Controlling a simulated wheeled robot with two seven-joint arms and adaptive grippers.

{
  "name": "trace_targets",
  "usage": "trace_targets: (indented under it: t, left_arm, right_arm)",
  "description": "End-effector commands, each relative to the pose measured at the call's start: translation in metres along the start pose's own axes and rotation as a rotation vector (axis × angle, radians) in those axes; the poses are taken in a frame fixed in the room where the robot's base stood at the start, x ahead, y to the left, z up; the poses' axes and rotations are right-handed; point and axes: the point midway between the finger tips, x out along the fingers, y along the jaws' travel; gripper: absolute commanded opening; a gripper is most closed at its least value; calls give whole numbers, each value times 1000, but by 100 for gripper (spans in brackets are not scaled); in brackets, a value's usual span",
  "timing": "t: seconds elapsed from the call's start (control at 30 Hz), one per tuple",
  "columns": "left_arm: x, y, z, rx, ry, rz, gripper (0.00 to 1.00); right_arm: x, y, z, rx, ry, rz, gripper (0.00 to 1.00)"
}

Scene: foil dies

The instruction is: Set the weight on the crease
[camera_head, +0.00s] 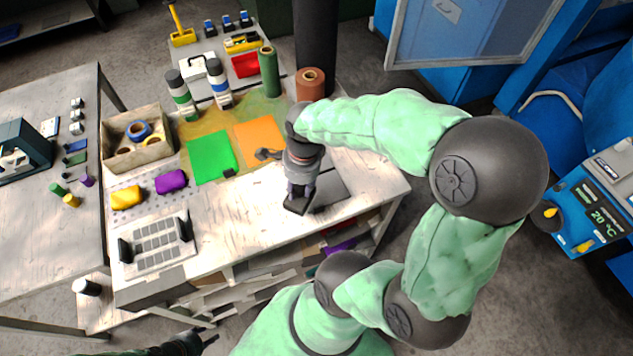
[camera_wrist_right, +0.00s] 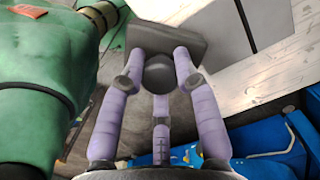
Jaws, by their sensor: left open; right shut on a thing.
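My right gripper (camera_head: 300,190) is over the front right of the workbench, shut on a dark grey weight (camera_head: 297,204). In the right wrist view the weight (camera_wrist_right: 140,40) is a block with a round knob, and the fingers (camera_wrist_right: 160,85) close around the knob. A flat grey sheet (camera_head: 331,188) lies beside the weight, partly hidden by it and the gripper. The sheet also shows in the right wrist view (camera_wrist_right: 222,32), with a dark line along its right side. I cannot tell whether the weight touches the sheet. My left gripper (camera_head: 205,340) is open and empty, low in front of the bench.
Green (camera_head: 210,156) and orange (camera_head: 259,133) sheets lie mid-bench. A cardboard box (camera_head: 138,140) of tape rolls, yellow and purple bundles, and a gridded tray (camera_head: 158,246) are to the left. Bottles and rolls (camera_head: 268,72) stand at the back. The front middle of the bench is clear.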

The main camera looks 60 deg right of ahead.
Motion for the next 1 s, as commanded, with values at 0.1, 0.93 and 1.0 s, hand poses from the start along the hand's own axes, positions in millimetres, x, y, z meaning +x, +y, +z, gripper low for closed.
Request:
trace_targets:
  t: [0.1,0.93,1.0]
  left_arm:
    - [12,-4,0,0,0,0,41]
    - [46,-16,-2,0,0,0,41]
    - [49,-17,-2,0,0,0,41]
  right_arm:
    - [-1,-4,-9,154,-4,-30,0]
    - [0,-30,-49,699,-33,-98,0]
    - [6,-42,-54,699,-33,-98,0]
